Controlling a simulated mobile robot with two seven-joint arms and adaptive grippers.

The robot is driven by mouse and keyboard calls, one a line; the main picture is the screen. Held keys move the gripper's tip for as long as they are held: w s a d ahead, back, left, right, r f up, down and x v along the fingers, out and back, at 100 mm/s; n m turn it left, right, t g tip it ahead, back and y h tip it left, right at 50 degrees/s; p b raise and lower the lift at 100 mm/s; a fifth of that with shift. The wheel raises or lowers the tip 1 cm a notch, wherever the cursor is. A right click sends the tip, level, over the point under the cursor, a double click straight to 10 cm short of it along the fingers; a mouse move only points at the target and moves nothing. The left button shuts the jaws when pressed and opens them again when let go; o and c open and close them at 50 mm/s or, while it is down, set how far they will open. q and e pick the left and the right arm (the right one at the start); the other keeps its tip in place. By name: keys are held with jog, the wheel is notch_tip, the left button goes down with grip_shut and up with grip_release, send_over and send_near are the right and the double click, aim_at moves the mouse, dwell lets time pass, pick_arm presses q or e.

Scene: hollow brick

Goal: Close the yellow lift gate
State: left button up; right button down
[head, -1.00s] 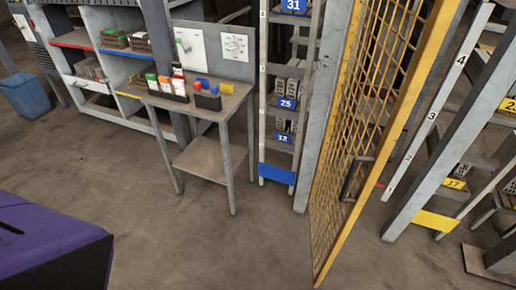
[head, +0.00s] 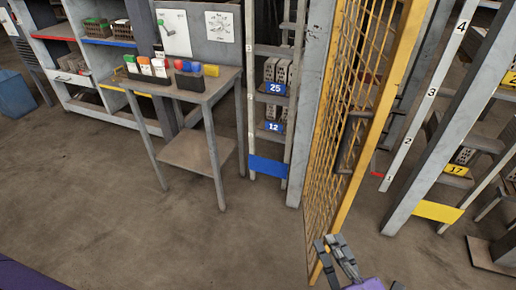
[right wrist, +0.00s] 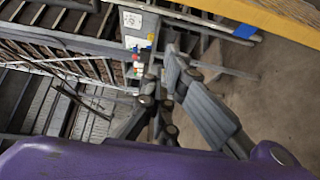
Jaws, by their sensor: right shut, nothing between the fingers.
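The yellow lift gate (head: 319,150) is a tall mesh panel in a yellow frame. It stands swung out from the grey post, its front edge towards me. A dark upright handle (head: 350,142) sits on the gate near that edge. My right gripper (head: 329,242) is low in the head view, in front of the gate's lower front corner. It is shut and empty; I cannot tell if it touches the frame. In the right wrist view its fingers (right wrist: 165,68) are together, and a yellow bar (right wrist: 272,15), likely the gate frame, crosses the top right. My left gripper is not in view.
Numbered brick racks with a blue plate (head: 268,166) and a yellow plate (head: 438,212) flank the opening. A blue bin (head: 12,92) is far left. The floor in front is clear.

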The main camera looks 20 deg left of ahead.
jog(key=x, duration=1)
jog(key=shift+w+d+p, duration=0.25)
jog(key=shift+d+p, duration=0.05)
jog(key=shift+d, duration=0.75)
jog(key=shift+w+d+p, duration=0.25)
jog(key=shift+d+p, duration=0.05)
jog(key=shift+d, duration=0.75)
